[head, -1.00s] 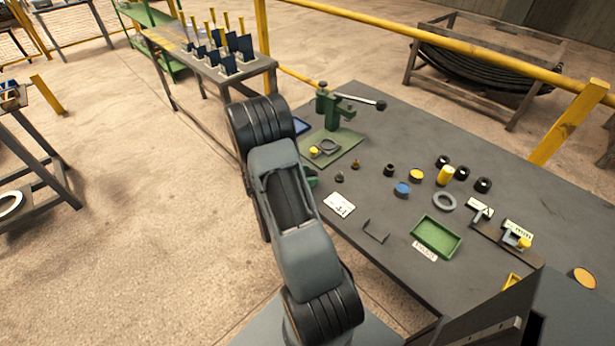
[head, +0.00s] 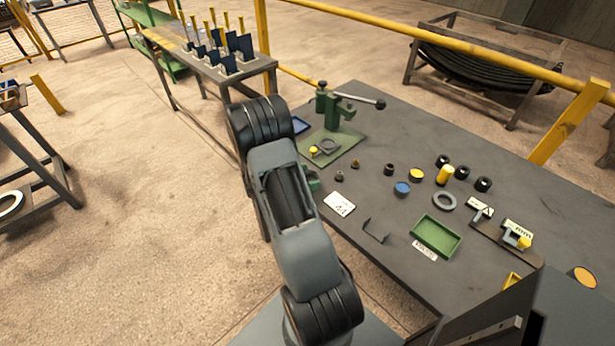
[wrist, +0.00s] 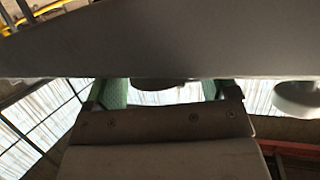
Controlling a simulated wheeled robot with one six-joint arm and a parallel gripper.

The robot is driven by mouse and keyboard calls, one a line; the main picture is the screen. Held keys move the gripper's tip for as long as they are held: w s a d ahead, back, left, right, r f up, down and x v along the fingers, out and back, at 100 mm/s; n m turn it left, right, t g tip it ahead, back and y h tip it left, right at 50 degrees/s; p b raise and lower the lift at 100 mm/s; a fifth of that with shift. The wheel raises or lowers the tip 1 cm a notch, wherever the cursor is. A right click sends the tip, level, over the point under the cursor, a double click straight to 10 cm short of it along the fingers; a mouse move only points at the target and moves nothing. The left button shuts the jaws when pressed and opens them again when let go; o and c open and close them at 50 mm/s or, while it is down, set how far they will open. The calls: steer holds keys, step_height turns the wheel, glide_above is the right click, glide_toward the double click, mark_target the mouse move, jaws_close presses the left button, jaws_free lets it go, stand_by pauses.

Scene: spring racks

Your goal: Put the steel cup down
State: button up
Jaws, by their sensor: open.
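My gripper (wrist: 160,92) shows two green fingers standing apart in the wrist view, so it is open. A small grey rounded thing (wrist: 165,83) shows in the gap between them, partly cut off by a broad grey slab; it may be the steel cup, but I cannot tell whether the fingers touch it. In the head view my arm hides most of the gripper; only a bit of green (head: 313,183) shows beside the arm at the bench's left edge. I cannot pick out the steel cup for sure in the head view.
The dark bench (head: 385,130) holds a green press (head: 327,108), a green tray (head: 436,236), a grey ring (head: 444,200), a blue-topped piece (head: 402,188) and several small black parts. A white card (head: 340,204) lies near my arm. A yellow rail (head: 450,55) runs behind.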

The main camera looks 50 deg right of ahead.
steer(key=shift+r, duration=0.2)
steer(key=w+a+r+n+t+y, duration=0.45)
steer(key=w+a+r+t, duration=0.35)
steer(key=a, duration=0.3)
steer(key=w+a+r+n+t+y, duration=0.4)
steer(key=w+a+r+n+t, duration=0.3)
steer(key=a, duration=0.4)
steer(key=s+a+r+n+y, duration=0.35)
steer(key=a+n+y, duration=0.2)
steer(key=a, duration=0.35)
steer(key=s+f+n+g, duration=0.1)
steer(key=s+n+g, duration=0.3)
steer(key=s, duration=1.4)
steer(key=g, duration=0.3)
steer(key=shift+d+f+n+h, duration=0.25)
steer(key=shift+f+n+h, duration=0.1)
steer(key=shift+n+h, duration=0.05)
